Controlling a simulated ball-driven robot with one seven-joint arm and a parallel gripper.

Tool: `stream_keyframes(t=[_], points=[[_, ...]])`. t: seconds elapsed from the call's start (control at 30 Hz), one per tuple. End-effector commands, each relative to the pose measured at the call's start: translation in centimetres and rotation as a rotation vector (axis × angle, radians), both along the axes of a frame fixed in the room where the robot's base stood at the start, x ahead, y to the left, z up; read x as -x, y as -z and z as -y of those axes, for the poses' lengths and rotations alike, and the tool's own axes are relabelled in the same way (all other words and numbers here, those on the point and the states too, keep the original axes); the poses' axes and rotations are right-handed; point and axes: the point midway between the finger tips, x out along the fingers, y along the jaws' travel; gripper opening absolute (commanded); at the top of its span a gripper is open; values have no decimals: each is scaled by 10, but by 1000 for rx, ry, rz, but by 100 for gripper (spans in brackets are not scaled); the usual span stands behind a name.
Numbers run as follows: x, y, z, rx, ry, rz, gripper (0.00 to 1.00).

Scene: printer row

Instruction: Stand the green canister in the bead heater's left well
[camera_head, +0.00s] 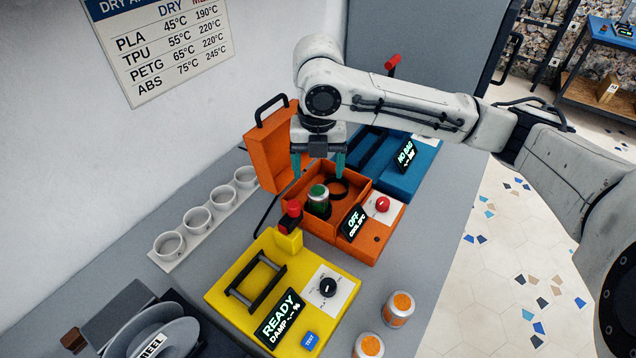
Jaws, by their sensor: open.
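The orange bead heater (385,237) stands on the grey bench with its lid (266,148) raised. The green canister (318,198), with a green top and a dark lower part, stands upright inside the heater, at its left well. Its base is partly hidden by the heater's front wall. The other well (340,186), a dark ring to its right, looks empty. My gripper (318,165) points down just above the canister, with its teal fingers spread apart and nothing between them.
A yellow device (225,292) reading READY is in front of the heater, and a blue one (400,180) behind it. A rack of white cups (197,220) lies at the left, above a reel (165,340).

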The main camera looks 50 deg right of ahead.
Motion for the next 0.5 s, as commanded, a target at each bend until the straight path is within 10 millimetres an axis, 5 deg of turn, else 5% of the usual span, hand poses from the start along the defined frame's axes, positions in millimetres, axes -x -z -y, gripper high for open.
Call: stream_keyframes(t=[0.2, 0.5], points=[[0, -20, 0, 0, 0, 0, 76], [0, -22, 0, -1, 0, -1, 76]])
